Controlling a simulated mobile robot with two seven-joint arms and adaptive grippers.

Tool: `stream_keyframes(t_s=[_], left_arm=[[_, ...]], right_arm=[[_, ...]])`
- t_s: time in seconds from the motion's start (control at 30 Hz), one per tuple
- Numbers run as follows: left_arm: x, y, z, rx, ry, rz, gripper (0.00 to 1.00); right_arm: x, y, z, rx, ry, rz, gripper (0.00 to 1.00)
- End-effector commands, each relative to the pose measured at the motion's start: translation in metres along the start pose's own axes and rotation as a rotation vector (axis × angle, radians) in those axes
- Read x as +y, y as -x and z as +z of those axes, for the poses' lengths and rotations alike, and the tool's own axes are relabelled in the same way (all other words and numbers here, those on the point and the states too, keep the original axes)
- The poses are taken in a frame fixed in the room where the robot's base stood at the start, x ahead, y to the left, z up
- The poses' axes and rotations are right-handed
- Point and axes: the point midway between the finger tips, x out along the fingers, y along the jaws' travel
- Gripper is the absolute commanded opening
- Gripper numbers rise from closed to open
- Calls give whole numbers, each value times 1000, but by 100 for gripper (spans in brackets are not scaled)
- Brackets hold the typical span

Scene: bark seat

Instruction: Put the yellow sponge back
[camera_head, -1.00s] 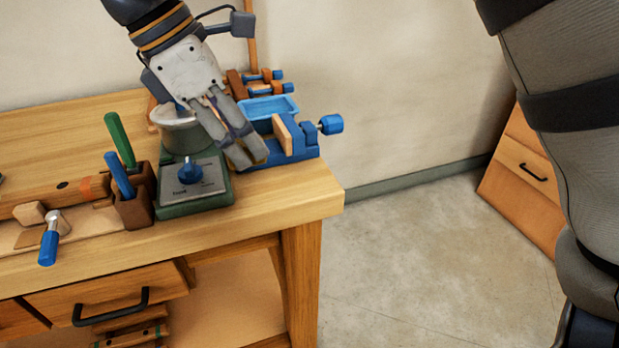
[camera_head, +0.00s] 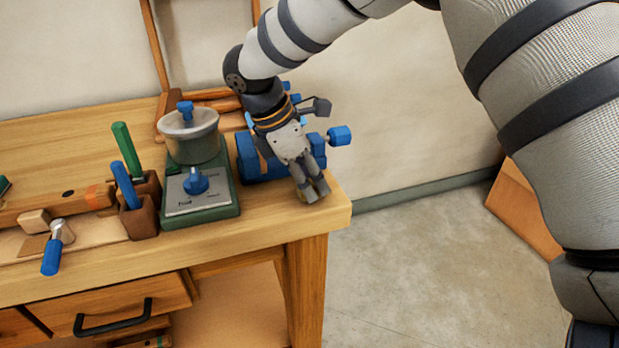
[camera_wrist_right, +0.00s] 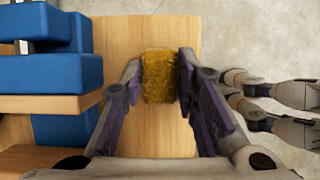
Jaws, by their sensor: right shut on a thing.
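The yellow sponge (camera_wrist_right: 159,77) is between the fingers of my right gripper (camera_wrist_right: 158,85) in the right wrist view, over the bare wood near the bench's right end. In the head view my right gripper (camera_head: 312,192) points down at the front right corner of the workbench (camera_head: 270,222), just right of the blue vise (camera_head: 250,158). The fingers are shut on the sponge, which is mostly hidden there. I cannot tell whether the sponge touches the bench top. My left gripper is not in view.
The blue vise also shows on the left of the right wrist view (camera_wrist_right: 50,75). A green scale-like device (camera_head: 222,205) with a grey pot (camera_head: 190,137) stands left of it. A wooden holder (camera_head: 140,218) with green and blue handles is further left. Open floor lies right of the bench.

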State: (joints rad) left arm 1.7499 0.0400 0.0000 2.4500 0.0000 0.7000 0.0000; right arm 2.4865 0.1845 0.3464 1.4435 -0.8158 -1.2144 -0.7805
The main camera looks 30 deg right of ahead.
Motion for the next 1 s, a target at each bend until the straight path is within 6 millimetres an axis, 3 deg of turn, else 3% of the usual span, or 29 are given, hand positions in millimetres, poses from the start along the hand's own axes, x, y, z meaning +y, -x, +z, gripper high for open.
stream_keyframes(t_s=[0.13, 0.17, 0.23, 0.27, 0.53, 0.63, 1.0], left_arm=[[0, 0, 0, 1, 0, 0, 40], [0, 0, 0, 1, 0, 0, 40], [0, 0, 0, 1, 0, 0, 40], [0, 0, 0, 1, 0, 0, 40], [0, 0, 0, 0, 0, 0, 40], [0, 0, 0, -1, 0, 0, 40], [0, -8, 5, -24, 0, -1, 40]], right_arm=[[0, -2, -1, -1, 1, -1, 5], [0, -3, -2, -1, 1, -1, 30], [0, -3, -2, 0, 0, -1, 46], [0, -3, -2, 0, 0, -1, 48], [0, -2, -1, 0, 0, 0, 48], [0, 8, 0, 0, 0, 1, 48], [1, 100, -1, -2, 1, -1, 48]])
